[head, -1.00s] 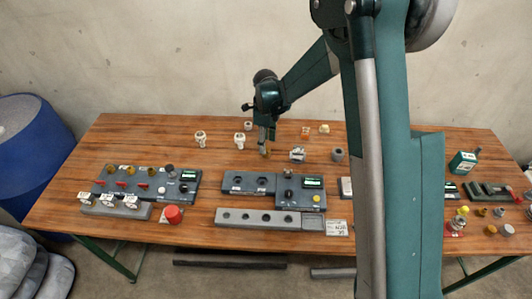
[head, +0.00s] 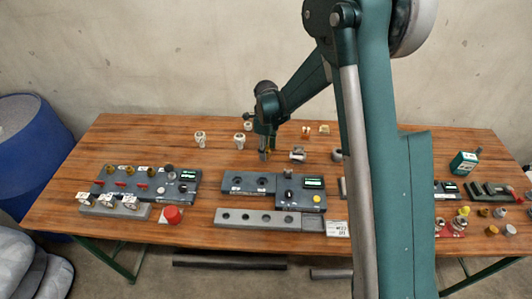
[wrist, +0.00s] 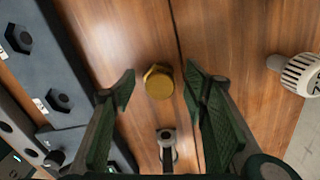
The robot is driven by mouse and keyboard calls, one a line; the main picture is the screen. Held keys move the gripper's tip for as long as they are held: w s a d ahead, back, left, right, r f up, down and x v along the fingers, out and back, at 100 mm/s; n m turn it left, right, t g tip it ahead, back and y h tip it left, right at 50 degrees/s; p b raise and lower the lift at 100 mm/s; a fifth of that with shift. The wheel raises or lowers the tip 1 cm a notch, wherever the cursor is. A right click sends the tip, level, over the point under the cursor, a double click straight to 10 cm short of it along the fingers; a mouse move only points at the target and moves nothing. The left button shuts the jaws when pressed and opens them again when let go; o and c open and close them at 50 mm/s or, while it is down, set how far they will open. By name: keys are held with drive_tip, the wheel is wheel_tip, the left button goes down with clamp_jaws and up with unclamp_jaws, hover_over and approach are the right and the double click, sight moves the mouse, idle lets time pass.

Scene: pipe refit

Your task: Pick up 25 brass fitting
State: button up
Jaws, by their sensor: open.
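A brass fitting (wrist: 158,81) with a hexagonal top stands on the wooden table in the wrist view, between my fingers. My gripper (wrist: 160,88) is open, with one finger on each side of it and a visible gap to both. In the head view my gripper (head: 265,156) is low over the back middle of the table and mostly hides the fitting. Any size marking on the fitting cannot be read.
A dark panel with hexagonal sockets (wrist: 58,100) lies left of the fitting. A small grey metal part (wrist: 167,140) is close by, and a white ribbed knob (wrist: 300,75) is at right. Several small fittings stand at the table's right end (head: 481,212).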

drive_tip(key=c, duration=0.9)
drive_tip(key=shift+c, duration=0.2)
drive_tip(key=shift+r+p, duration=0.7)
drive_tip(key=shift+r, duration=4.3)
